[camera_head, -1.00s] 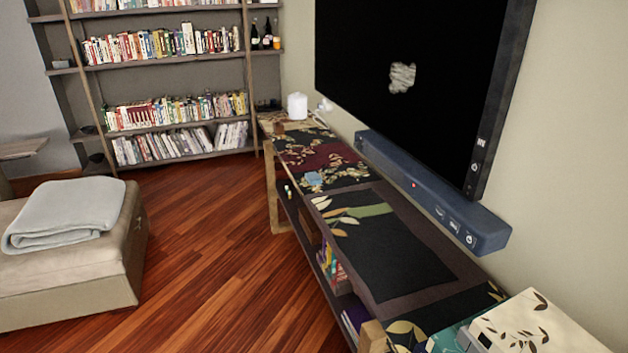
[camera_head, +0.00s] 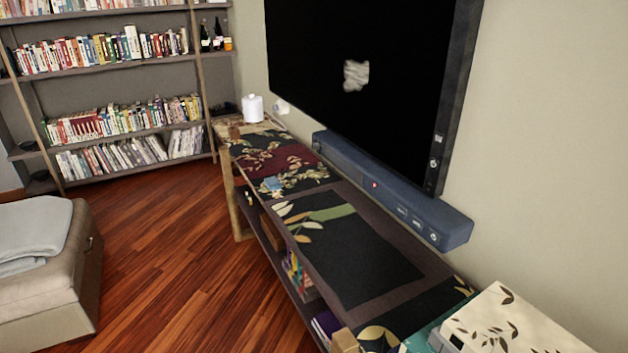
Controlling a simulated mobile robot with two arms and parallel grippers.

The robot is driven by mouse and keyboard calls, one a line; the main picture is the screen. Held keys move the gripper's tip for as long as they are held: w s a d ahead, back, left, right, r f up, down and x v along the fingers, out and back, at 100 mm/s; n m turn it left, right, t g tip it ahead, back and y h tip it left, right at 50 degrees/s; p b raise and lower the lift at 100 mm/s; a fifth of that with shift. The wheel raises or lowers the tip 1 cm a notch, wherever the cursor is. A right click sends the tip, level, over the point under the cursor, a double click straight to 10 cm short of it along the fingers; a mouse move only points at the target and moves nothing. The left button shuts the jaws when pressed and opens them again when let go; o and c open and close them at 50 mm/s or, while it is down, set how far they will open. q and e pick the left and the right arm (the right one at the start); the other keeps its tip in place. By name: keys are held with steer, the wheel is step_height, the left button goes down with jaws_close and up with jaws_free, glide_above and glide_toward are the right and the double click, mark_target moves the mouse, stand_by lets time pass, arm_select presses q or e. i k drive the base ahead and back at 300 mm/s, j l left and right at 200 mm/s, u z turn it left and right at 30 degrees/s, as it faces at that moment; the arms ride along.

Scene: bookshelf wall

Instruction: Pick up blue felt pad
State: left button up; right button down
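A small light-blue piece (camera_head: 272,184) lies on the dark patterned top of the long low console (camera_head: 398,292), towards its far half and close to the front edge. It looks like the blue felt pad, but it is too small to be sure. Neither of my grippers is in view.
A wall screen (camera_head: 360,80) and a blue soundbar (camera_head: 390,190) hang above the console. A white patterned box (camera_head: 510,325) is at the near right. A bookshelf (camera_head: 120,90) stands behind, and an ottoman with a folded blanket (camera_head: 35,228) is left. The wooden floor (camera_head: 180,260) between is clear.

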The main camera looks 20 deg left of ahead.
mark_target(272, 183)
steer(key=i+j+z, duration=0.4)
steer(key=j, duration=0.2)
steer(key=i+j+z, duration=0.15)
steer(key=j, duration=0.2)
steer(key=i+j+z, duration=0.2)
steer(key=j, duration=0.15)
